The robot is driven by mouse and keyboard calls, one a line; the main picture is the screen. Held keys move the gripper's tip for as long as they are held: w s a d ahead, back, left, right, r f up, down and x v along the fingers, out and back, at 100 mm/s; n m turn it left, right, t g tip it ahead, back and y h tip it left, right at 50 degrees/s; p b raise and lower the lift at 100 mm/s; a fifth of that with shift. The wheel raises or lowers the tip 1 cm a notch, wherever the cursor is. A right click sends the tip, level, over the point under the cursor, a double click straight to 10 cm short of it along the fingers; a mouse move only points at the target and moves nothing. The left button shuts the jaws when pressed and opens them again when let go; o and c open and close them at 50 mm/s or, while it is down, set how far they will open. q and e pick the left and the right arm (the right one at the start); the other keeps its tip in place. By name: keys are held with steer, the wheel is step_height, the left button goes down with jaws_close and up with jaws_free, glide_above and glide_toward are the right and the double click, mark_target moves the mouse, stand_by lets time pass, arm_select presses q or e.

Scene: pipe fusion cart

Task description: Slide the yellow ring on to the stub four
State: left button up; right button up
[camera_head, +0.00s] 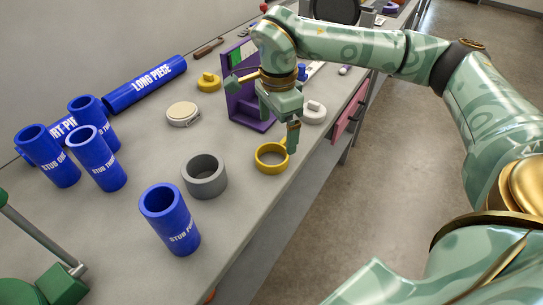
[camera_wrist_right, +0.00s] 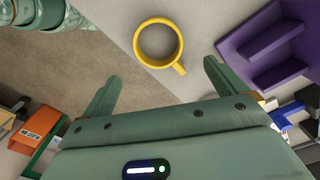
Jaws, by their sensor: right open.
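The yellow ring (camera_head: 271,158) lies on the grey cart top near its right edge. In the right wrist view the yellow ring (camera_wrist_right: 158,43) has a small tab and lies beyond my fingertips, apart from them. My right gripper (camera_head: 291,138) is just behind and above the ring; in the wrist view it is open and empty (camera_wrist_right: 158,75). Stub four (camera_head: 171,220), a blue tube, stands upright at the front of the cart top, its open end up. A grey ring (camera_head: 204,176) sits between it and the yellow ring. My left gripper does not show.
Several other blue stubs (camera_head: 96,158) stand at the left, with the long piece (camera_head: 145,84) lying behind. A purple stand (camera_head: 241,102) is close beside my right gripper. A white clamp-like piece (camera_head: 313,113) lies right of it. Bare cart top (camera_head: 133,205) lies left of stub four.

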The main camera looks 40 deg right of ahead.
mark_target(277, 160)
step_height(277, 160, down, 3)
steer(key=shift+s+r, duration=0.1)
steer(key=shift+r, duration=0.1)
step_height(277, 160, down, 5)
steer(key=b, duration=0.2)
steer(key=shift+d+f+b, duration=0.1)
steer(key=shift+b, duration=0.25)
steer(key=c, duration=1.1)
